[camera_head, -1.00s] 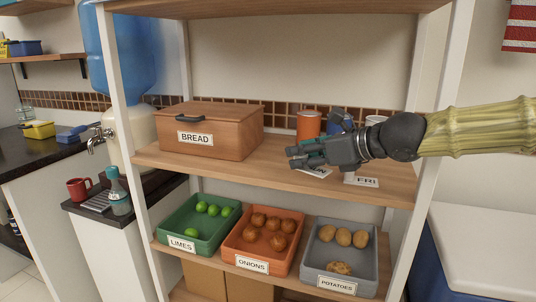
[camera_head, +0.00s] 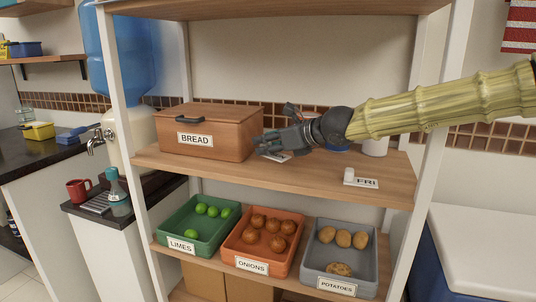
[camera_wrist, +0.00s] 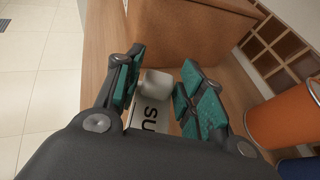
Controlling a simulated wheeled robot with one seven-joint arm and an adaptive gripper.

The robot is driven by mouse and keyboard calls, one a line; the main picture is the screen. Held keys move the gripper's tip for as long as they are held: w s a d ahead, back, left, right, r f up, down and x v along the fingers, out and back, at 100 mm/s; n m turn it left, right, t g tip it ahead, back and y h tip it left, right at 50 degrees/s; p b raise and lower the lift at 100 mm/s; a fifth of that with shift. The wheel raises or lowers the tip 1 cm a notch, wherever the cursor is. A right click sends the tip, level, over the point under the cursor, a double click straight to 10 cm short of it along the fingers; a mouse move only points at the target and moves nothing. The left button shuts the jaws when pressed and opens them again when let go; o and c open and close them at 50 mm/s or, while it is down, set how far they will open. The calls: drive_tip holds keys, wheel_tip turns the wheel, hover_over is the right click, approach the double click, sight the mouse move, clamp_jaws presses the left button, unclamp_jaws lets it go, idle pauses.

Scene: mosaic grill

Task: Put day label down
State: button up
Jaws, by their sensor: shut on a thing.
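My gripper (camera_head: 264,145) is just right of the bread box's front corner on the middle shelf, shut on a white day label. The label (camera_head: 282,157) shows partly below the fingers in the head view. In the wrist view, its pale knob (camera_wrist: 156,83) sits between the teal finger pads, and its card (camera_wrist: 150,115) reads "SU", with the rest hidden. I cannot tell whether the label touches the shelf. A second day label, "FRI" (camera_head: 366,183), stands at the shelf's front right.
The wooden bread box (camera_head: 222,128) stands close left of my gripper. An orange canister (camera_wrist: 287,116) and a white canister (camera_head: 375,147) stand at the back. The shelf (camera_head: 325,172) is bare between my gripper and the FRI label. Crates fill the shelf below.

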sight(271, 153)
drive_tip(key=shift+w+f+b, duration=0.1)
drive_tip(key=shift+f+b, duration=1.15)
drive_tip(key=shift+f, duration=0.55)
drive_tip(key=o, duration=1.1)
drive_tip(key=p+v, duration=0.3)
drive_tip(key=v, duration=0.7)
drive_tip(key=shift+w+a+r+p, duration=0.1)
drive_tip(key=shift+r+p, duration=0.1)
drive_tip(key=shift+p, duration=0.15)
drive_tip(key=shift+p+v, duration=0.5)
drive_tip(key=shift+v, duration=0.5)
drive_tip(key=shift+f, duration=0.15)
